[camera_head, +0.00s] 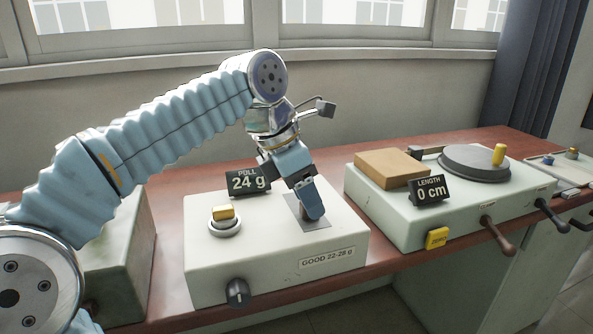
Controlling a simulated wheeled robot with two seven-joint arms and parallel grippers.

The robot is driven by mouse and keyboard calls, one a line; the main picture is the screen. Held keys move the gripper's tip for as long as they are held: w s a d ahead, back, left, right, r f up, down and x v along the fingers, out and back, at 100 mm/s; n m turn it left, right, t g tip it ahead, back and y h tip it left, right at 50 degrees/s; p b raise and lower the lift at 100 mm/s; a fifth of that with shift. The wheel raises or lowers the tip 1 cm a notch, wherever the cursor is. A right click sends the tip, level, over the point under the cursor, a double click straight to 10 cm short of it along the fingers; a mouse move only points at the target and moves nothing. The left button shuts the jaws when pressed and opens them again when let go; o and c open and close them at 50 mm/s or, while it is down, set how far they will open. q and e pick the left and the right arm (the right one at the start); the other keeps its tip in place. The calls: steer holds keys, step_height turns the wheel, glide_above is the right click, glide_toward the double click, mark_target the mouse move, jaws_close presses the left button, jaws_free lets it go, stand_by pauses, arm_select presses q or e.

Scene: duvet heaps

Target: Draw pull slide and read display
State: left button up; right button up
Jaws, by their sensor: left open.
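A pale box labelled "GOOD 22-28 g" (215,274) stands on the red-brown bench in front of me. Its black display (249,181) reads "PULL 24 g". A yellow block (223,213) sits on a round metal seat on the box top, and a black knob (237,293) is on its front. My left gripper (311,208) points down at a dark square plate (318,224) on the box's right side. Its fingers overlap in this view and hide what lies between them. I cannot make out a separate slide there. My right gripper is out of view.
To the right, a second pale box (396,216) carries a tan block (391,168), a dark round disc (473,163) with a yellow peg, and a display (429,191) reading "LENGTH 0 cm". Dark handles (497,236) stick out at its front. A greenish box (120,262) stands at left.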

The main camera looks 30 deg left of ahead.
arm_select(q)
steer(key=p+v, duration=0.2)
steer(key=v, duration=1.1)
